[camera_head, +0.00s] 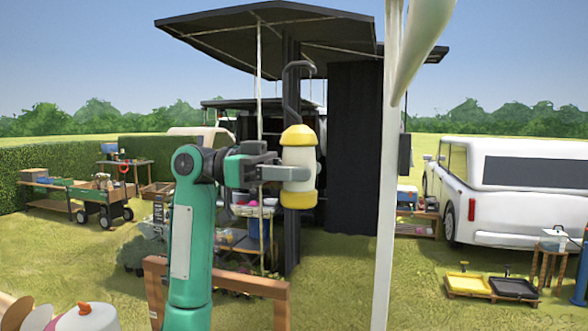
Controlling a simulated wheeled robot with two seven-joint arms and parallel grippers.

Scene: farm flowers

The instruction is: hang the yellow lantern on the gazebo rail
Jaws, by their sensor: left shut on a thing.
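The yellow lantern (299,136) has yellow ends, a pale middle and a tall dark hooked handle. It is upright in the air near the middle of the view. My left gripper (285,173), on the green arm from below, is shut on the lantern's pale body from the left side. The lantern's hook top is free and touches no rail that I can make out. A thick white rail (420,40) at the top right meets a white post (387,220), to the right of the lantern. Whether this is the gazebo rail is unclear. My right gripper is out of view.
A dark canopy (270,22) on posts stands behind the lantern, with a black curtain (352,150). A brown wooden frame (155,285) is low in front. A white van (510,185) stands right. Carts with boxes stand left.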

